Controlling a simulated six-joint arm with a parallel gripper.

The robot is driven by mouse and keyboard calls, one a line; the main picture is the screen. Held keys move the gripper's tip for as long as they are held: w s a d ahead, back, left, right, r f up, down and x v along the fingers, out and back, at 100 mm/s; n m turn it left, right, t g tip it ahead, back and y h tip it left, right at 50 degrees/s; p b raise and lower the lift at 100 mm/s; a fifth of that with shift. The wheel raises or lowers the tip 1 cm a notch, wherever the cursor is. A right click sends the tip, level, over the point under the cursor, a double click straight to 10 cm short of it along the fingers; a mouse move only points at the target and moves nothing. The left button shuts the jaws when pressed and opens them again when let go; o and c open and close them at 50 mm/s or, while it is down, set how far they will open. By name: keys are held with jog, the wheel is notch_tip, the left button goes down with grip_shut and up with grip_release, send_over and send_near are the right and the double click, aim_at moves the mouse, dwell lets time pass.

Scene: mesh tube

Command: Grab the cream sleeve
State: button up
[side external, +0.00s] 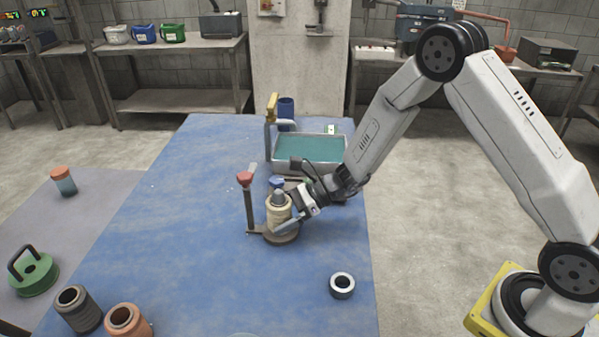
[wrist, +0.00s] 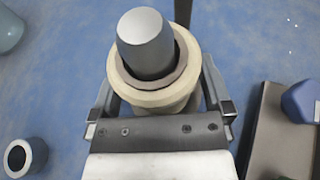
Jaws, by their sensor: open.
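The cream sleeve (side external: 279,213) stands upright on a round brown base on the blue table, around a grey round-topped post (side external: 278,195). In the wrist view the cream sleeve (wrist: 122,82) shows as a pale ring around the grey post (wrist: 146,45). My gripper (side external: 287,222) reaches in from the right, low beside the sleeve. In the wrist view its two fingers (wrist: 160,95) lie on either side of the sleeve, open. Whether either finger touches the sleeve is hard to tell.
A red-topped upright (side external: 245,190) stands just left of the sleeve. A teal-lined tray (side external: 310,150) is behind. A grey ring (side external: 342,286) lies at front right. A dark sleeve (side external: 77,309) and an orange sleeve (side external: 128,321) stand at front left. The table's middle left is clear.

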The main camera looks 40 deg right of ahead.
dwell(0.4)
jog(key=c, duration=1.2)
jog(key=shift+r, duration=0.2)
notch_tip(320, 180, up, 18)
jog(key=shift+f, duration=0.15)
dwell(0.4)
